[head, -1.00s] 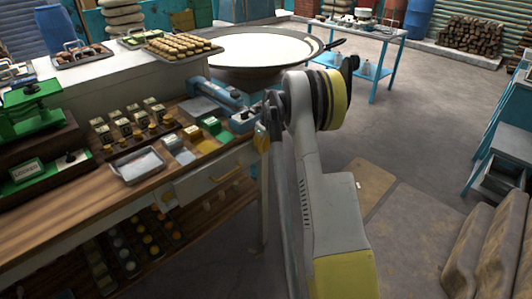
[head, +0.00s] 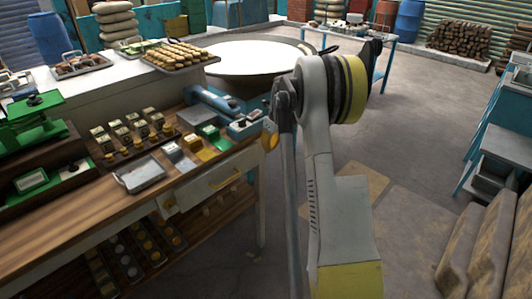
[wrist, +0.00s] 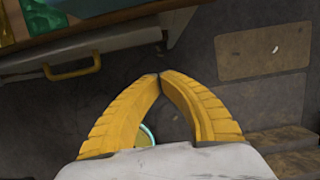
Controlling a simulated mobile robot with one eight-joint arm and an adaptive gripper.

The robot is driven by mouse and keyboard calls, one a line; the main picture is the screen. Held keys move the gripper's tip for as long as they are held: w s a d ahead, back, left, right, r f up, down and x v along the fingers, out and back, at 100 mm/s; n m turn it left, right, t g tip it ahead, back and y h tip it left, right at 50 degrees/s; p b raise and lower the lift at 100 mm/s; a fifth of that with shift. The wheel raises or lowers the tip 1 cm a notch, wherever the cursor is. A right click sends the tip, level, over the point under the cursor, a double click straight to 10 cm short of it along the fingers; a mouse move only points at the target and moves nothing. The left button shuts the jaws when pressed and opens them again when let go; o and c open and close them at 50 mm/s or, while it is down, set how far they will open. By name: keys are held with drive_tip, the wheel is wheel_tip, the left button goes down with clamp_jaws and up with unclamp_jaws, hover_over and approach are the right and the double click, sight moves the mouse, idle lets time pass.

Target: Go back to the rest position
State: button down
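My gripper shows in the wrist view (wrist: 159,75) as two ridged yellow fingers whose tips meet, with nothing seen held at the tips. A small pale, teal-rimmed shape shows low between the fingers, too partial to name. In the head view my gripper is mostly hidden behind my arm, with a bit of yellow showing beside the counter's right end. My grey and yellow arm is folded in front of the counter, over the floor.
The wooden counter (head: 62,232) holds a metal tray (head: 140,175), small boxes and a green machine (head: 35,125). A drawer with a yellow handle (head: 224,179) is in its front. A wide round pan (head: 245,57) stands behind. Sacks (head: 485,245) lie right; the floor between is open.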

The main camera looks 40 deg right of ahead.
drive_tip(key=shift+v, duration=0.9)
drive_tip(key=shift+r, duration=0.1)
drive_tip(key=s+a+r+n+t, duration=0.1)
drive_tip(key=s+a+r+n, duration=0.3)
drive_tip(key=a+r+n, duration=0.55)
drive_tip(key=s+a+r+n+t, duration=0.1)
drive_tip(key=s+a+r+n, duration=0.4)
drive_tip(key=a, duration=0.8)
drive_tip(key=s+a+n+t, duration=0.2)
drive_tip(key=s+a+n, duration=1.3)
drive_tip(key=n, duration=0.5)
drive_tip(key=shift+s+a, duration=0.3)
drive_tip(key=shift+s, duration=0.85)
drive_tip(key=shift+n, duration=0.25)
